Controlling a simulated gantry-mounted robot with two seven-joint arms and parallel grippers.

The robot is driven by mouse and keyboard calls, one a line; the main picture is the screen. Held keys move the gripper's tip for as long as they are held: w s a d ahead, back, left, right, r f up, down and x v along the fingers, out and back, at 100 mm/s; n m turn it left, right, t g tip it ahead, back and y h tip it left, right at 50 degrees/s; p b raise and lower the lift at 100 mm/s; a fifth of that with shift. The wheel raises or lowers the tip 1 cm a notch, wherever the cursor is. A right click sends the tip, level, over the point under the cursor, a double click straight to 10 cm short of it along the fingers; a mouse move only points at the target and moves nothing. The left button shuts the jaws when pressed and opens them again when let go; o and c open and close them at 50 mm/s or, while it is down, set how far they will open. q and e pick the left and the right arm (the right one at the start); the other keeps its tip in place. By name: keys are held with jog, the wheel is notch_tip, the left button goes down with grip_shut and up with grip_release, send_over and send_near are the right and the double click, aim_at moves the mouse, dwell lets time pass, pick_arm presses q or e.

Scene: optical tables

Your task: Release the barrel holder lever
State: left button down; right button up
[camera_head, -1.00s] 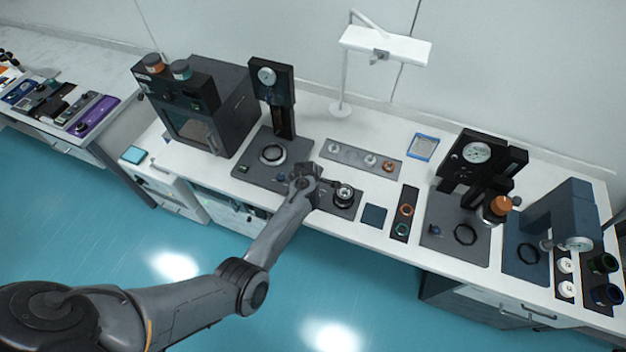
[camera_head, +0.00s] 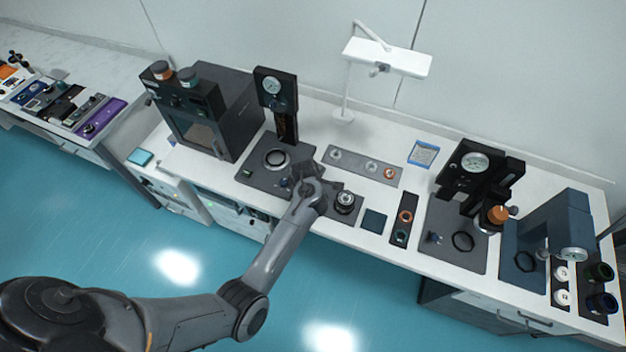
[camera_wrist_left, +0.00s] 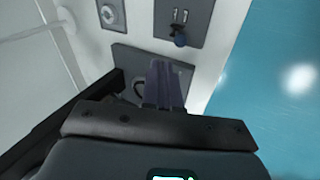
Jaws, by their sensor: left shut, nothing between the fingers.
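The barrel holder is a dark plate with a round black and silver barrel (camera_head: 345,199) on it, in the middle of the bench. My left gripper (camera_head: 312,182) is just left of the barrel, above the holder plate's left side and the neighbouring press base. Its fingers (camera_wrist_left: 165,85) are shut and empty in the left wrist view. I cannot tell whether this knob is the holder's lever. My wrist hides part of the holder in the head view. My right gripper is not in view.
A press with a gauge (camera_head: 271,86) stands behind left of my gripper. A grey panel with several knobs (camera_head: 362,166) lies behind the holder. A small dark mat (camera_head: 374,221) and a ring strip (camera_head: 404,218) are to the right. A white lamp (camera_head: 385,58) stands at the back.

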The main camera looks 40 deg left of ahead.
pick_arm(q)
jog(key=shift+v, duration=1.05)
jog(key=shift+s+f, duration=0.15)
jog(key=shift+s, duration=0.05)
jog(key=s+a+f+m+g, duration=0.1)
jog(key=s+f, duration=0.2)
jog(key=s, duration=0.3)
jog(key=s+a+f+m+p, duration=0.1)
jog(key=s+f, duration=0.1)
jog(key=s, duration=0.4)
jog(key=s+a+f+m+g, duration=0.1)
jog(key=s+f, duration=0.2)
jog(key=s, duration=0.4)
jog(key=s+d+r+m+h, duration=0.1)
jog(key=s+d+r+m, duration=0.4)
jog(key=r+m, duration=0.3)
jog(key=s+d+r+m+h, duration=0.1)
jog(key=s+d+r+m, duration=0.4)
jog(key=d+r+m, duration=0.3)
jog(key=r+m, duration=0.1)
jog(key=m, duration=0.1)
jog(key=shift+d+r+m+t+p, duration=0.15)
jog(key=shift+d+m+t+p, duration=0.15)
